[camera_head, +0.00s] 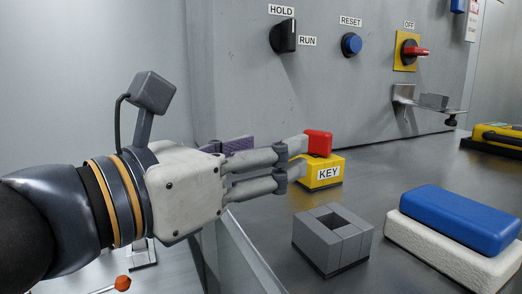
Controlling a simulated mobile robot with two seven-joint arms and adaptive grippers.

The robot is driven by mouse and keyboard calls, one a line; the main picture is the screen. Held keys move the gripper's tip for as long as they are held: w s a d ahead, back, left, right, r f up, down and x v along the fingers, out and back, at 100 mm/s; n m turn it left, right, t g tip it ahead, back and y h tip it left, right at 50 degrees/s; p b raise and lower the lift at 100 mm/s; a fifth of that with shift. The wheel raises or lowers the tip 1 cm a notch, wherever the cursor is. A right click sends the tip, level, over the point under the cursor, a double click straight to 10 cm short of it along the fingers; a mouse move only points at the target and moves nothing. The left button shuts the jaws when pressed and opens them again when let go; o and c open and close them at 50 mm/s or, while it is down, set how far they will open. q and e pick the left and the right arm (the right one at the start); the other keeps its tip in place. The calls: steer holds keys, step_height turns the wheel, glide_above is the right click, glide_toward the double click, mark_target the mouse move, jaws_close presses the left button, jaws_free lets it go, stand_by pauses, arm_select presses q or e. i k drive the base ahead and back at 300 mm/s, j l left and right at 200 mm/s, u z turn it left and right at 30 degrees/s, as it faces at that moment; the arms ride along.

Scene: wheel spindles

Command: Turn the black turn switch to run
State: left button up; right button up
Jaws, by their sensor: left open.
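The black turn switch (284,36) is on the upper part of the grey cabinet panel, with a HOLD label (281,10) above it and a RUN label (307,41) to its right. Its grip stands upright, toward HOLD. My left gripper (302,157) comes in from the left, well below the switch and apart from it. Its fingers are open, and the fingertips appear close to the red piece on the yellow KEY block (326,173); I cannot tell whether they touch it. My right gripper is not in view.
A blue RESET button (351,44) and a red-handled OFF switch (414,50) are right of the black switch. A metal bracket (428,103) juts below them. On the grey table are a hollow grey block (333,240) and a blue-and-white block (455,222).

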mark_target(283, 35)
steer(key=k, duration=1)
